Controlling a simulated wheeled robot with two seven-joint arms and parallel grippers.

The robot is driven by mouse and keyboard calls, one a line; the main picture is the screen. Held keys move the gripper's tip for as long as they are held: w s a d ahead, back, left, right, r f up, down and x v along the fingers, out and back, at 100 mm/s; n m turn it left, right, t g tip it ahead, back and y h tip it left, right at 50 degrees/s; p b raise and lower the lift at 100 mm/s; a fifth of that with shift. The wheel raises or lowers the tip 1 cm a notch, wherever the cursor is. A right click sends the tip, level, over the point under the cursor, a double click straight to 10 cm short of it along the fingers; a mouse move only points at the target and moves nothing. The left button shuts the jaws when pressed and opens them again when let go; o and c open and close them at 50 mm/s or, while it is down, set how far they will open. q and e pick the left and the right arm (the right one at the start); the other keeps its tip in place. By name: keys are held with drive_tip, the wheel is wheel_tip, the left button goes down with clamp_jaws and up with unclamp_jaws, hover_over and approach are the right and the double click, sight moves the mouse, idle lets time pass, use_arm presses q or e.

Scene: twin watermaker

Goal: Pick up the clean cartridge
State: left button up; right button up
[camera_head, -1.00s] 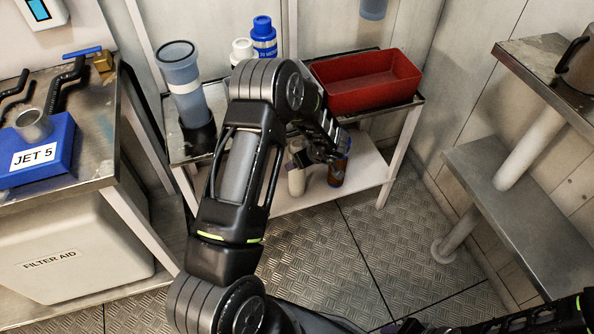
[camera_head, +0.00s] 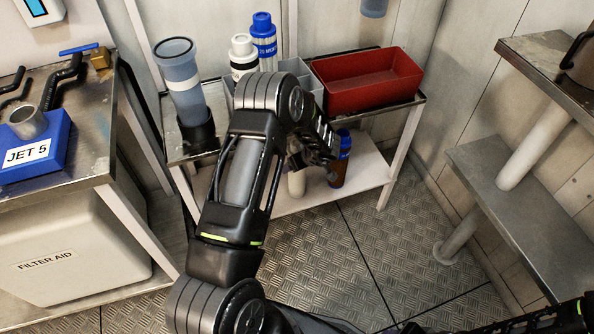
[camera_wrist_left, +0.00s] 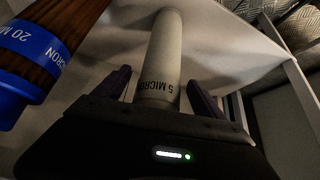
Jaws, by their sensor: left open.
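A pale cartridge marked 5 MICRON (camera_wrist_left: 163,55) lies between the spread fingers of my open left gripper (camera_wrist_left: 158,92) in the left wrist view. I cannot tell whether the fingers touch it. In the head view its lower part (camera_head: 296,184) shows on the low shelf, the rest hidden behind my left gripper (camera_head: 318,155). A brown cartridge with a blue end (camera_head: 341,160) stands just right of it; the left wrist view shows its 20 MICRON band (camera_wrist_left: 28,42). My right gripper is out of view.
A red bin (camera_head: 368,98) sits on the rack top, right of a grey divided holder (camera_head: 297,68). A clear housing (camera_head: 184,85) stands at the left. The rack top edge is above the low shelf (camera_head: 365,180). Metal steps (camera_head: 525,195) are at the right.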

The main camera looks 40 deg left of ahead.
use_arm(q)
drive_tip(key=shift+c, duration=0.2)
clamp_jaws()
idle(0.6)
